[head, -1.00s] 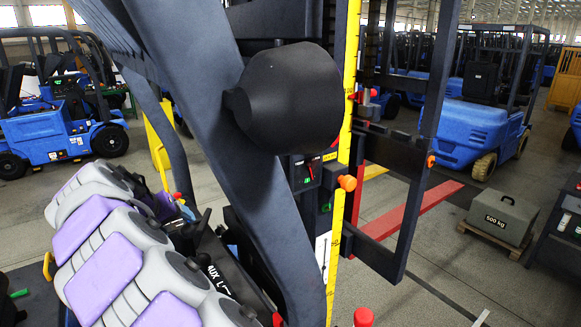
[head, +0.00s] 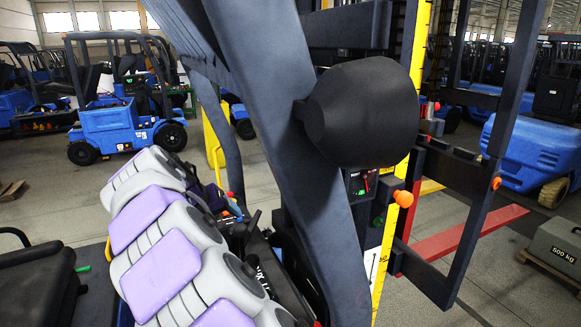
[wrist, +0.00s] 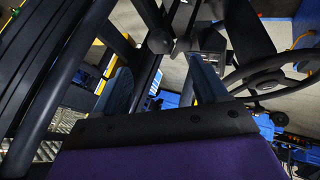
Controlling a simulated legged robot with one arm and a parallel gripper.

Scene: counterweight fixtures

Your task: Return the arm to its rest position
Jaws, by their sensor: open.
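My gripper (wrist: 162,85) shows in the wrist view with its two blue-grey fingers spread apart and nothing between them that it grips. Beyond the fingertips are dark bars and a black round knob (wrist: 160,41). A black steering wheel (wrist: 262,68) is to the right of the fingers. In the head view my arm, grey-white with purple pads, reaches up from the bottom left beside a thick dark slanted post (head: 265,130). I cannot clearly make out the gripper in the head view.
A large black rounded cover (head: 362,112) and an orange knob (head: 403,198) sit by the yellow mast scale. A black seat (head: 40,290) is at lower left. Blue forklifts (head: 115,125) stand behind. A grey 500 kg weight (head: 556,246) rests at right. Open floor lies at left.

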